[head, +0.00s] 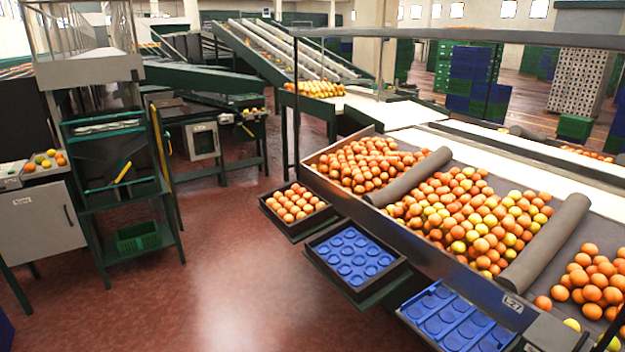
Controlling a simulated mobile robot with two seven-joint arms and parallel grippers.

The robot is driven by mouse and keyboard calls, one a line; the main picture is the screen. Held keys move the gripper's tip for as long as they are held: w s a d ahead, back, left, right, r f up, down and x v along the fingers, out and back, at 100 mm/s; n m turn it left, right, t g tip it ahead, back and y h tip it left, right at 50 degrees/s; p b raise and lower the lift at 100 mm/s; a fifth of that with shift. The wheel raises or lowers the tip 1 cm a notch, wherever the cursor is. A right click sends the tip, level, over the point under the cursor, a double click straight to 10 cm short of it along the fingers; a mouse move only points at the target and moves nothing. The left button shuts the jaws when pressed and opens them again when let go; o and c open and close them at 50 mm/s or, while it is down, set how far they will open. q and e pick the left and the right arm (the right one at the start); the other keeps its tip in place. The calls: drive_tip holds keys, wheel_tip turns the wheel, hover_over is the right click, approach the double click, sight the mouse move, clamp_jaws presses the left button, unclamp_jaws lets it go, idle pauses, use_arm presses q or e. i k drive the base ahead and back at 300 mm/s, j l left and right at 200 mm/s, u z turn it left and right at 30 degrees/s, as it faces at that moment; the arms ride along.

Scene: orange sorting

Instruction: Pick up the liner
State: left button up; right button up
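A blue liner with round cups (333,262) lies in a dark crate (386,281) on a ledge below the sorting table. Another blue liner (436,300) shows nearer, at the bottom edge, partly cut off. Its cups look empty. Neither my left gripper nor my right gripper is in view. I cannot tell which liner the task means.
The sorting table (325,179) holds many oranges between grey rollers (412,176). A crate filled with oranges (294,203) stands beyond the empty-cupped one. A green rack (91,222) and grey cabinet (40,222) stand left. The red floor (225,265) between is clear.

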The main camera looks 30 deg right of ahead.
sight(452, 323)
drive_tip(key=i+z, duration=0.35)
drive_tip(key=i+j+z, duration=0.1)
drive_tip(key=i+z, duration=0.3)
drive_tip(key=i+j+z, duration=0.35)
drive_tip(key=i+z, duration=0.2)
drive_tip(key=z, duration=0.2)
drive_tip(key=i+j+z, duration=0.1)
drive_tip(key=z, duration=0.25)
drive_tip(key=i+j+z, duration=0.15)
drive_tip(key=z, duration=0.25)
drive_tip(key=i+j+z, duration=0.2)
drive_tip(key=z, duration=0.2)
drive_tip(key=i+j+z, duration=0.2)
drive_tip(key=z, duration=0.15)
drive_tip(key=i+j+z, duration=0.35)
drive_tip(key=k+l, duration=0.05)
drive_tip(key=k, duration=0.05)
